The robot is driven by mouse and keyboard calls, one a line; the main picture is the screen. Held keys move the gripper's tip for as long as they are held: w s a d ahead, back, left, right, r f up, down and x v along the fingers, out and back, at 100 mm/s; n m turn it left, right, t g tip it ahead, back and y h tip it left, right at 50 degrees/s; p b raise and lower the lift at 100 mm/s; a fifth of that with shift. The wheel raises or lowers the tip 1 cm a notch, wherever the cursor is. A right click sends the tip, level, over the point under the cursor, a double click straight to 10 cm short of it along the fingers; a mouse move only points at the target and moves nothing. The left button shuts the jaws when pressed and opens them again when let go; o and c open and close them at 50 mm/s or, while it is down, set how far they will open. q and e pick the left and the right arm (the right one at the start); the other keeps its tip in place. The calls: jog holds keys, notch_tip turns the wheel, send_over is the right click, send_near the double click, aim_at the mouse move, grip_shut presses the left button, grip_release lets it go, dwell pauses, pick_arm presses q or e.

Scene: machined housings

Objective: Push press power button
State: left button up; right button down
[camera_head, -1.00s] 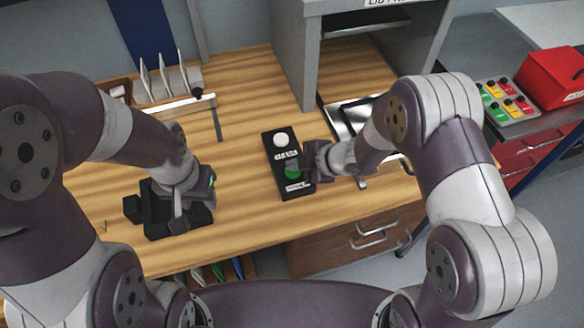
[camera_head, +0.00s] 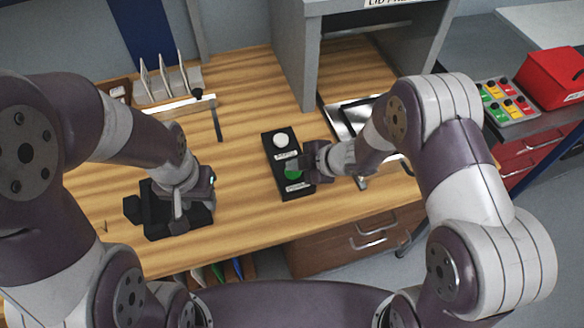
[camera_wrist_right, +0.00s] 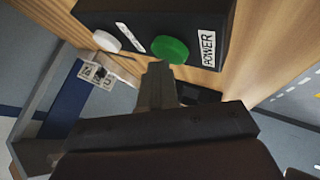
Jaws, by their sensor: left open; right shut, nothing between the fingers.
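A black control box (camera_head: 267,153) lies on the wooden bench with a white button (camera_head: 281,140) at its far end and a green button (camera_head: 291,174) nearer me. In the right wrist view the green button (camera_wrist_right: 170,50) sits beside a label reading POWER (camera_wrist_right: 208,50). My right gripper (camera_head: 303,163) is shut and empty, over the green button's edge; its fingertips (camera_wrist_right: 160,70) appear right at the button in the wrist view. I cannot tell whether they touch it. My left gripper (camera_head: 180,222) is at a black fixture (camera_head: 153,228) on the left; its fingers are partly hard to make out.
The grey lid press housing (camera_head: 296,60) stands behind, with a metal plate (camera_head: 350,118) at its opening. A rack with upright dividers (camera_head: 165,80) is at the back left. A red box (camera_head: 553,78) and a tray of coloured pieces (camera_head: 507,101) sit at the right. Bare bench lies between the left fixture and control box.

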aim_at(296, 173)
dwell(0.4)
jog(key=shift+f+b, duration=0.3)
jog(key=shift+f, duration=0.15)
jog(key=shift+s, duration=0.2)
jog(key=shift+f, duration=0.1)
jog(key=shift+r+p, duration=0.35)
jog(key=shift+p, duration=0.05)
jog(key=shift+w+f, duration=0.1)
jog(key=shift+w, duration=0.05)
notch_tip(296, 173, up, 7)
jog(key=p, duration=0.6)
jog(key=shift+f, duration=0.35)
